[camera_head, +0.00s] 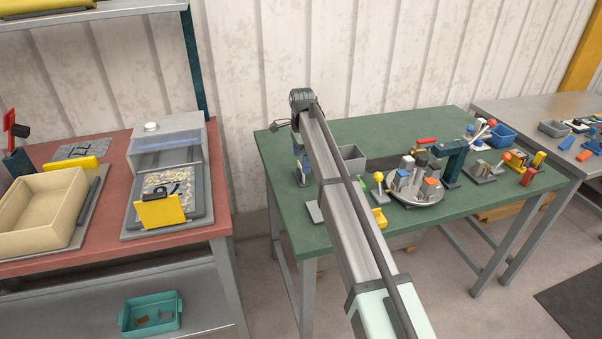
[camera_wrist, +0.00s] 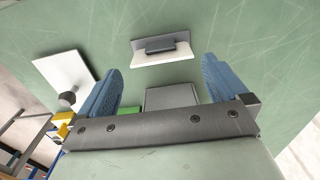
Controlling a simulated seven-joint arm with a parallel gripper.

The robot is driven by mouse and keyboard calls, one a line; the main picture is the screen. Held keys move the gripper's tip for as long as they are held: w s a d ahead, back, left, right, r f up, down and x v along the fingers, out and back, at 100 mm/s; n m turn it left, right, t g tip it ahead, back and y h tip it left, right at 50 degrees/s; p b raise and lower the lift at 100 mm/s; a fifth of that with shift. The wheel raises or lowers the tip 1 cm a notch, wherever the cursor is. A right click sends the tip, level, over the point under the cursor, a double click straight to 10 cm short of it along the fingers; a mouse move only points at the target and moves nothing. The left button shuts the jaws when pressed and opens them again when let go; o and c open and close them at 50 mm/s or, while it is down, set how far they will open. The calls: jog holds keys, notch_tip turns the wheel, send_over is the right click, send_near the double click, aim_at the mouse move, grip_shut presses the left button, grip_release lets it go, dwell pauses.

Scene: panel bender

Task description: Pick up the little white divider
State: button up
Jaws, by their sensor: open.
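The little white divider (camera_wrist: 178,55) is in the wrist view at the upper middle, an angled white piece with a dark grey block (camera_wrist: 160,46) on it. It lies on the green tabletop. My gripper (camera_wrist: 160,66) is open, its two blue fingers spread wide with nothing held between them. The divider shows just past the fingertips, roughly centred between them; I cannot tell the height gap. In the head view my gripper (camera_head: 301,158) is over the left part of the green table, partly hidden by my arm.
A white plate with a dark knob (camera_wrist: 62,78) lies left of the fingers. A grey bin (camera_head: 352,160) stands near the gripper. The green table (camera_head: 370,133) also carries a round fixture (camera_head: 417,197) and several tools to the right. A red-topped bench (camera_head: 100,225) stands left.

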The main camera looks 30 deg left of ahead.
jog(key=shift+a+f, duration=0.15)
jog(key=shift+f, duration=2.5)
jog(key=c, duration=0.8)
jog(key=shift+o, duration=0.2)
jog(key=r, duration=0.9)
jog(key=shift+w+d+r, duration=0.25)
jog(key=shift+r, duration=0.05)
jog(key=w+d, duration=1)
jog(key=shift+f, duration=0.3)
